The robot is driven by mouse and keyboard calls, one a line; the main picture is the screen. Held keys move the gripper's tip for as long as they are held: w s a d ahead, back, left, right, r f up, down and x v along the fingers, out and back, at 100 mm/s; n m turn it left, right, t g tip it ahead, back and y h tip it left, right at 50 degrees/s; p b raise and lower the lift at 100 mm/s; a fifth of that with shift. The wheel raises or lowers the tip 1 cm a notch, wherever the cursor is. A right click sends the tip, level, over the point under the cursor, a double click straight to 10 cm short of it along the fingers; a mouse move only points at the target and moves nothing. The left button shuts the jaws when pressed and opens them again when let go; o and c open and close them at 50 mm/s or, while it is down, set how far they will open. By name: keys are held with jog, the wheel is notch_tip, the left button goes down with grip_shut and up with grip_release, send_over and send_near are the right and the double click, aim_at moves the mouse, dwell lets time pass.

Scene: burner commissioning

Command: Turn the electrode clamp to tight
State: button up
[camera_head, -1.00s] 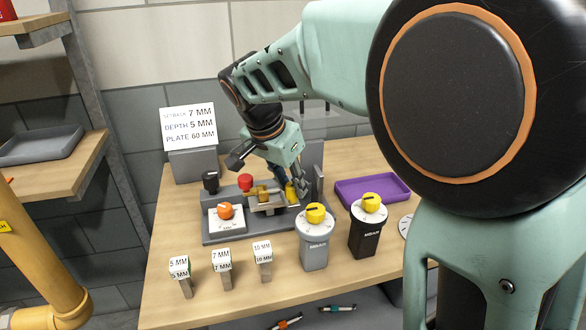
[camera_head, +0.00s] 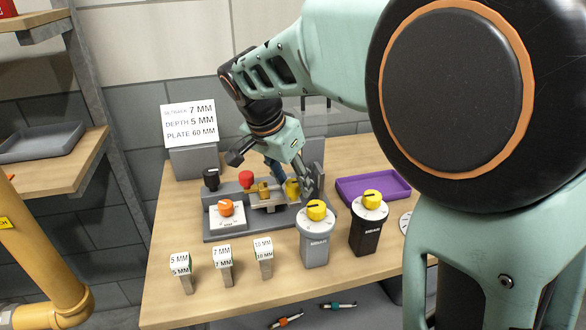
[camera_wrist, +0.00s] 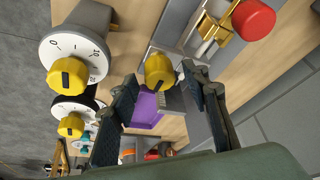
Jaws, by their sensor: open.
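A yellow knob (camera_wrist: 158,70) with a black bar across its face sits at the right end of the grey fixture (camera_head: 222,236). I take it to be the electrode clamp, though no label shows on it. In the wrist view it lies between the fingers of my gripper (camera_wrist: 161,84), with gaps on both sides. In the head view my gripper (camera_head: 296,186) points down over that end of the fixture and partly hides the yellow knob (camera_head: 291,189). My gripper is open and holds nothing.
The fixture also carries a red knob (camera_head: 246,178), a black knob (camera_head: 211,178), an orange dial (camera_head: 226,208) and brass parts (camera_wrist: 212,30). Two yellow-topped dial posts (camera_head: 315,235) (camera_head: 369,228) stand close by. Labelled gauge blocks (camera_head: 222,262) stand in front; a purple tray (camera_head: 350,190) lies behind right.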

jog(key=v, duration=1.2)
